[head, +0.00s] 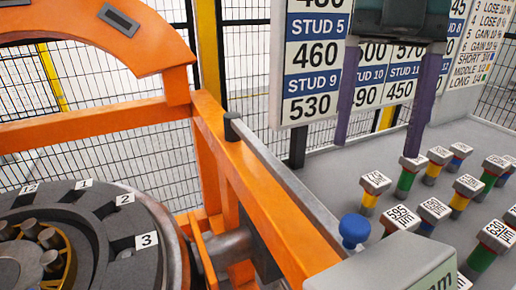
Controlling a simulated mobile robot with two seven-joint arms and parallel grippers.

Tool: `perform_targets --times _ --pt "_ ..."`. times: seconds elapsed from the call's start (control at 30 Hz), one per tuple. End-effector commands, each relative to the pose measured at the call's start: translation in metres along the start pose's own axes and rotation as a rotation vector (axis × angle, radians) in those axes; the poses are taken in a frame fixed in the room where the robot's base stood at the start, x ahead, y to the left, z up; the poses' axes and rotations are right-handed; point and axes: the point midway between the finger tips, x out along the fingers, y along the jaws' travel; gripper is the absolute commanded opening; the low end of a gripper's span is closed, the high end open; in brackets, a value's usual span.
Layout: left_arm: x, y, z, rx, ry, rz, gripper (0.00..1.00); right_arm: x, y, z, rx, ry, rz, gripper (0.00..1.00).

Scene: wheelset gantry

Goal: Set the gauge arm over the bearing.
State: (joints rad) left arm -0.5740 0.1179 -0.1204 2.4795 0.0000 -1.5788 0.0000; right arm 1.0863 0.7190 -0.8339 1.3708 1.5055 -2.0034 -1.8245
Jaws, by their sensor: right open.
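The gauge arm appears to be the long grey bar (283,185), with a dark tip (232,124) at its far end. It runs beside the orange beam to a grey box (385,268) marked "mm" at the bottom. A blue knob (355,229) stands by the box. The bearing, a yellow ring with several metal rollers (52,260), sits in the dark disc at lower left, partly cut off. The bar lies to the right of it, not over it. My right gripper (377,148), with purple fingers, is open and empty above the knob. My left gripper is out of view.
An orange frame (262,195) stands between disc (90,228) and bar. An orange arch (130,40) rises at upper left. A grey table (330,180) at right holds several colour-banded studs (410,172). A stud-number board (315,60) stands behind my right gripper.

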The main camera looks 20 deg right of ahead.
Motion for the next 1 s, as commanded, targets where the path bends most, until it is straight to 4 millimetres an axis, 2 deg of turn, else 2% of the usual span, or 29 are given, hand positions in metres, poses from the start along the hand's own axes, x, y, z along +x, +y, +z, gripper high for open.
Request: perform_targets --times 0.03,0.17,0.5,0.7,1.0 --pt "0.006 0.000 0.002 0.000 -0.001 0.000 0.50 0.001 -0.001 0.003 -0.011 0.003 0.003 0.72" --pt "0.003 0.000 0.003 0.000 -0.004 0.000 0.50 0.004 -0.002 0.002 -0.025 0.011 0.003 0.72" --pt "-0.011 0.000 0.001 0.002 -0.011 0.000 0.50 0.064 -0.002 0.000 -0.023 0.011 0.001 0.72" --pt "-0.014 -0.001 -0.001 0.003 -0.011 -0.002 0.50 0.090 -0.002 0.000 -0.024 0.009 0.004 0.72" --pt "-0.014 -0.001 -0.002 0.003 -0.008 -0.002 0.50 0.096 -0.001 0.001 -0.024 0.007 0.005 0.72"
